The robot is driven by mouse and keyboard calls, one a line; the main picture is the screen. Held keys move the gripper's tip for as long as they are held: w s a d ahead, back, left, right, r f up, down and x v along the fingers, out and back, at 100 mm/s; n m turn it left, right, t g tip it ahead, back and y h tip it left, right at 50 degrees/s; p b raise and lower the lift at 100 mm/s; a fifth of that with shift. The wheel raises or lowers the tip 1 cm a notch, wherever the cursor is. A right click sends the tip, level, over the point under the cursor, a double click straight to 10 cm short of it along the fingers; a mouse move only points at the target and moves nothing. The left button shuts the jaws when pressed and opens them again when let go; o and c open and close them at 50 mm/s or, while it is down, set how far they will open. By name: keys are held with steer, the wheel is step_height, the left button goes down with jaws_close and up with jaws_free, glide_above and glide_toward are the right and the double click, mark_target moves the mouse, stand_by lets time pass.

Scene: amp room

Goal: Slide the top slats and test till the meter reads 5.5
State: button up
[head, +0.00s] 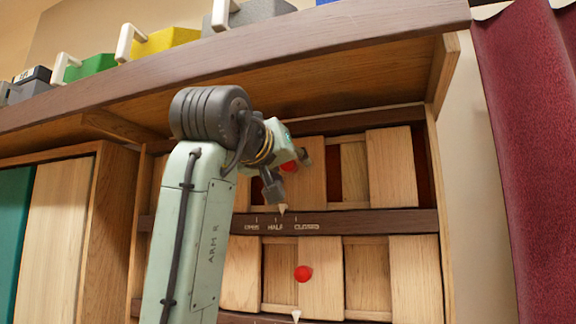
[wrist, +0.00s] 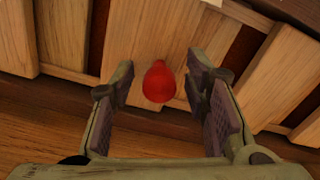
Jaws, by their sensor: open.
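The top slats (head: 391,168) are pale wooden boards in the upper row of the cabinet, with dark gaps between some of them. Their red knob (head: 289,166) is partly behind my gripper in the head view. In the wrist view the red knob (wrist: 160,82) lies between my gripper's two fingers (wrist: 161,72), with space on both sides. My gripper is open. A white pointer (head: 282,209) under the top slats stands between the HALF and CLOSED marks, nearer HALF, on the scale strip (head: 340,222). No meter is in view.
A lower row of slats (head: 320,290) has its own red knob (head: 303,273) and white pointer (head: 296,315). A wooden shelf (head: 300,50) overhangs the slats and holds coloured boxes, one yellow (head: 165,43). A dark red curtain (head: 530,150) hangs at the right.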

steer(key=v, duration=1.2)
stand_by(0.3)
